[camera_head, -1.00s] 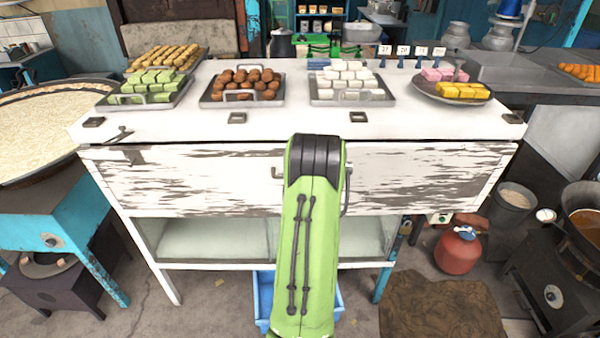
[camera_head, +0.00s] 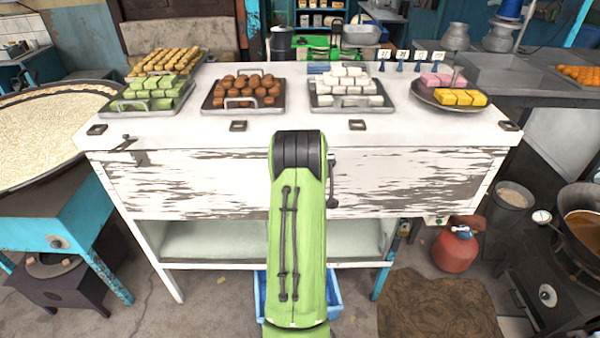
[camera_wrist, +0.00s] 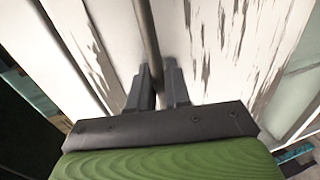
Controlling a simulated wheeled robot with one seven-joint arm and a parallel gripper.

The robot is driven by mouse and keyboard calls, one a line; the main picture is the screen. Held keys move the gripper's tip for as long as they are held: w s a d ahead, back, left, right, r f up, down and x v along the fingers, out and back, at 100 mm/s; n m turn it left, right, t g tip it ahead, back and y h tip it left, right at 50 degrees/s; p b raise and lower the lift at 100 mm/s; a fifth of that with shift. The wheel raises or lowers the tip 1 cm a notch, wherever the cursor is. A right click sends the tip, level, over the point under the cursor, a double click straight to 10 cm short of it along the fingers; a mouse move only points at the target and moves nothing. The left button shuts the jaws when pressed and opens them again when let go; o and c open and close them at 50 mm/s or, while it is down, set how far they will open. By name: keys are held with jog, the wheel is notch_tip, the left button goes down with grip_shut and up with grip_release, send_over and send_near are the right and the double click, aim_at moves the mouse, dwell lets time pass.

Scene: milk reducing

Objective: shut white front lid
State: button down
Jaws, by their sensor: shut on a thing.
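The white front lid (camera_head: 415,180) is the panel of peeling white paint on the front of the counter. It hangs upright just under the counter top's front edge, with no clear gap showing there. My green arm covers its middle in the head view. A dark handle (camera_head: 332,178) shows just right of the arm. In the wrist view, my gripper (camera_wrist: 160,78) is at the lid (camera_wrist: 225,45), with its fingers closed around a dark rod of the handle (camera_wrist: 148,30). The head view does not show the fingers.
The white counter top (camera_head: 300,128) carries trays of sweets, including brown balls (camera_head: 245,88) and white cubes (camera_head: 348,85). A blue crate (camera_head: 333,295) is on the floor below. A red gas cylinder (camera_head: 456,248) stands at right, and a large round pan (camera_head: 45,135) at left.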

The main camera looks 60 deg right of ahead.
jog(key=shift+d+r, duration=0.1)
jog(key=shift+r, duration=0.05)
jog(key=c, duration=1.3)
grip_release()
jog(key=shift+o, duration=0.2)
jog(key=b+v, duration=1.5)
jog(key=b, duration=0.2)
jog(key=shift+a, duration=0.3)
